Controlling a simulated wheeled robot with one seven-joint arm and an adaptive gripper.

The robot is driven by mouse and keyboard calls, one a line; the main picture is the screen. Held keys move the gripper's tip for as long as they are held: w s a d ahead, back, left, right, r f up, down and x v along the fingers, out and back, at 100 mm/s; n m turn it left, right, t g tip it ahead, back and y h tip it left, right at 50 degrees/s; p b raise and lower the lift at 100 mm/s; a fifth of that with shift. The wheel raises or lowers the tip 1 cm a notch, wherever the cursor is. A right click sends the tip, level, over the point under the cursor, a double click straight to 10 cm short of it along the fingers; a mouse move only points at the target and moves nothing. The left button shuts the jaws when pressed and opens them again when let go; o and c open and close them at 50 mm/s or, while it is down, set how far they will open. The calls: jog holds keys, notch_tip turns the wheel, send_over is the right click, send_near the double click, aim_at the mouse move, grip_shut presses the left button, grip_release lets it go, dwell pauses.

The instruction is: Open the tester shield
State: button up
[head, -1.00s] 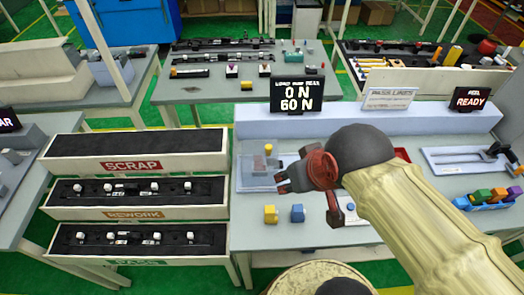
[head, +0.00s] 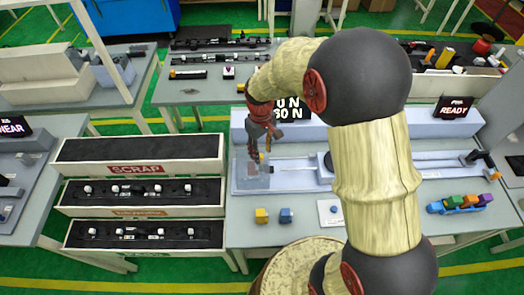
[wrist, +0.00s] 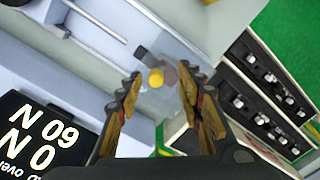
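The tester shield (head: 250,178) is a clear, see-through box at the left end of the pale tester on the middle bench. In the wrist view the shield (wrist: 178,48) shows as a faint pane beyond my fingers. My gripper (head: 260,148) points down just above the shield. Its two fingers (wrist: 160,84) are apart with nothing held between them. I cannot tell whether they touch the shield. The shield looks closed, though its edges are hard to see.
The load display (head: 290,108) stands behind my gripper. Scrap and rework trays (head: 140,170) stand to the left. Yellow and blue blocks (head: 274,215) and a white button plate (head: 330,212) sit at the bench front. A slide handle (head: 478,158) is at the right.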

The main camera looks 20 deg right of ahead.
aim_at(253, 165)
jog(key=shift+w+r+n+t, duration=0.15)
jog(key=shift+w+r+n, duration=0.1)
jog(key=shift+w, duration=0.3)
jog(key=shift+w+r+n+t, duration=0.15)
jog(key=shift+w+r, duration=0.1)
jog(key=shift+w, duration=0.25)
jog(key=shift+s, duration=0.15)
jog(key=shift+s+f, duration=0.1)
jog(key=shift+f, duration=3.75)
jog(key=shift+c, duration=0.3)
grip_shut()
